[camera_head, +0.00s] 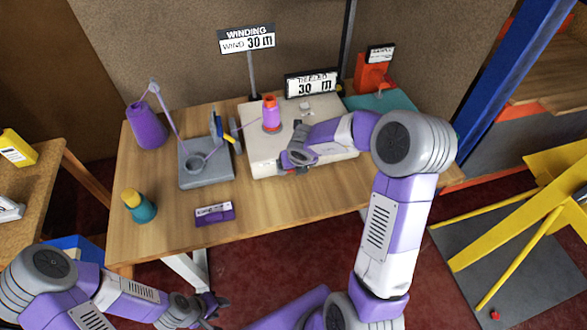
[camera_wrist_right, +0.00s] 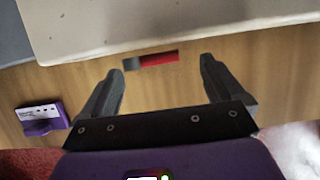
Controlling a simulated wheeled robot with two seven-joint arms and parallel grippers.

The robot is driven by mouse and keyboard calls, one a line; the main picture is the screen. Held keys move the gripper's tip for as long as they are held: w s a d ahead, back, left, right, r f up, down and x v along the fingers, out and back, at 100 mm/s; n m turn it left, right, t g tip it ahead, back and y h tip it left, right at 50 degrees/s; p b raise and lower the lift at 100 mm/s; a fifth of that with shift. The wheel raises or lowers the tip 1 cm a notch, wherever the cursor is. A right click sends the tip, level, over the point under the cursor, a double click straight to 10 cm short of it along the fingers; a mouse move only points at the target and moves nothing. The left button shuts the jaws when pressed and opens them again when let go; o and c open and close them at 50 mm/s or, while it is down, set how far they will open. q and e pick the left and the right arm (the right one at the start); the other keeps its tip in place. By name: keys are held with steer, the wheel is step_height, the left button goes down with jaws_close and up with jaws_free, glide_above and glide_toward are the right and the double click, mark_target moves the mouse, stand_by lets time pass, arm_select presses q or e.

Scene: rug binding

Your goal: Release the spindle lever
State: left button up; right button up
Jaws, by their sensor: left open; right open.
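The white winding machine (camera_head: 262,160) sits on the wooden table, with a purple spool with an orange top (camera_head: 271,114) standing on it. My right gripper (camera_head: 292,168) is at the machine's front edge. In the right wrist view, my right gripper (camera_wrist_right: 160,78) is open and empty, pointing at a short bar with a grey end and red grip (camera_wrist_right: 158,60). The bar lies just beyond and between the fingertips, beside the machine's front edge; it may be the spindle lever. My left gripper (camera_head: 214,304) is open and empty, low in front of the table.
A grey stand (camera_head: 205,176) with a guide arm, a purple cone (camera_head: 146,126), a teal bottle (camera_head: 139,207) and a purple labelled box (camera_head: 214,214) are on the table's left. An orange device (camera_head: 372,74) stands behind right.

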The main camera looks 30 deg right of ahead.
steer(key=shift+b+x, duration=0.35)
steer(key=shift+x, duration=0.85)
steer(key=c, duration=1)
steer(key=shift+c, duration=0.2)
